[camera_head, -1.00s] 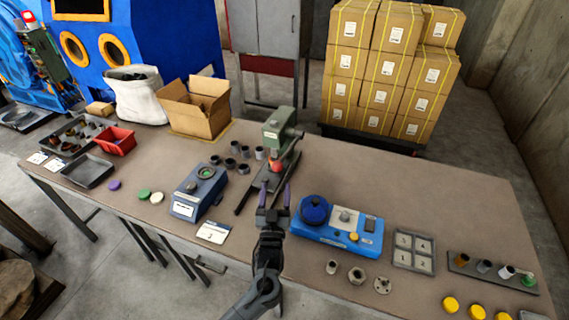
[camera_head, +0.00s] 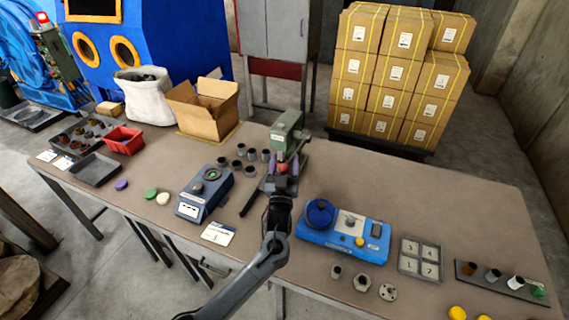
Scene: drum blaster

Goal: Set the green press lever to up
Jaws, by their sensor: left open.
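The green press (camera_head: 286,133) stands upright on a dark base near the middle back of the table. Its lever ends in a red knob (camera_head: 282,168) at the front of the press, low down. My left gripper (camera_head: 283,166) is open, with its purple-tipped fingers on either side of the red knob. I cannot tell whether the fingers touch the knob. The gripper and forearm hide most of the press base and much of the lever. My right gripper is not in view.
Several dark cups (camera_head: 239,160) stand left of the press. A blue tester (camera_head: 205,190) is to the left, and a blue machine with a round knob (camera_head: 343,235) is to the right. An open cardboard box (camera_head: 208,115) is at the back.

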